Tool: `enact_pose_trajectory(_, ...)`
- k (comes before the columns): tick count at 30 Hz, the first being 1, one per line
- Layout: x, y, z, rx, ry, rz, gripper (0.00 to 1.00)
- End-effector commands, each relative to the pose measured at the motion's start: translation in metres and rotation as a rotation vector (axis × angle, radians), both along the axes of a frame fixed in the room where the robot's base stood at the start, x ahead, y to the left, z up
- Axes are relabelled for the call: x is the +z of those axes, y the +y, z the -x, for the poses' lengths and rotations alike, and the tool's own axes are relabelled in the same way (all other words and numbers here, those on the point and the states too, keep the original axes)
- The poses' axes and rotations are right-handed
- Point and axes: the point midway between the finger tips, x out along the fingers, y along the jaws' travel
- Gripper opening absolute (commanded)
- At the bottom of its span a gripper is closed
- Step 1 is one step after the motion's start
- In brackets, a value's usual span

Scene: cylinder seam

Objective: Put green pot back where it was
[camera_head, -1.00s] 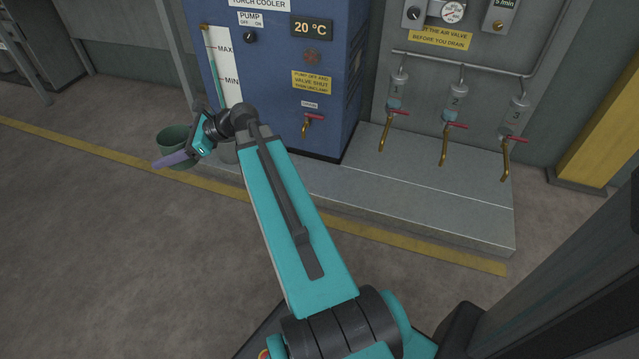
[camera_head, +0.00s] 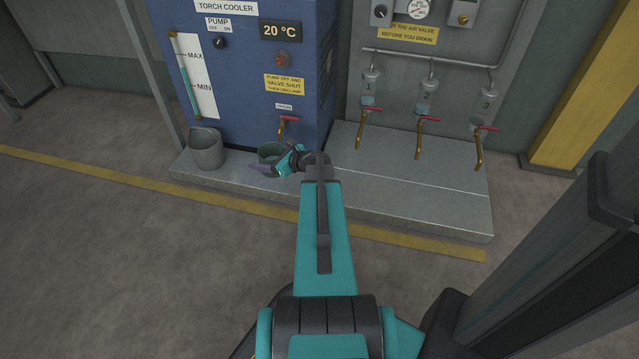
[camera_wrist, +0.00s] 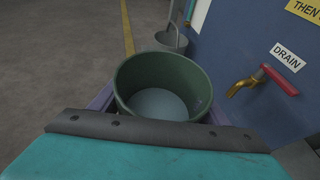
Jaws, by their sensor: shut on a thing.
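The green pot (camera_wrist: 163,72) fills the middle of the wrist view, open side up, with a pale grey inside bottom. It also shows small in the head view (camera_head: 267,152), partly hidden by my gripper. My gripper (camera_head: 262,167) is shut on the pot, with a purple finger (camera_wrist: 104,97) along its side. The pot is in front of the blue torch cooler, close below the red-handled drain tap (camera_head: 287,124), which is to its right in the wrist view (camera_wrist: 262,79). I cannot tell whether the pot touches the grey ledge.
A grey bucket (camera_head: 206,149) stands on the ledge (camera_head: 235,176) left of the pot. The blue torch cooler (camera_head: 240,85) rises behind. Several brass taps with red handles hang at the right (camera_head: 424,120). The ledge between them is bare.

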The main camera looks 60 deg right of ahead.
Motion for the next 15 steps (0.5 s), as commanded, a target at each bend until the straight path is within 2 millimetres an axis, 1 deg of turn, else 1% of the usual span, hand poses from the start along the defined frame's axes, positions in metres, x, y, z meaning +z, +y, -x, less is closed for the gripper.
enact_pose_trajectory(1, -0.014, -0.015, 0.013, -0.038, 0.002, -0.003, 0.38)
enact_pose_trajectory(6, -0.054, -0.053, 0.056, -0.151, 0.002, -0.004, 0.38)
enact_pose_trajectory(11, -0.093, -0.083, 0.099, -0.257, 0.001, -0.003, 0.38)
enact_pose_trajectory(12, -0.103, -0.09, 0.111, -0.283, 0.002, -0.004, 0.38)
enact_pose_trajectory(15, -0.127, -0.104, 0.139, -0.345, 0.001, -0.004, 0.38)
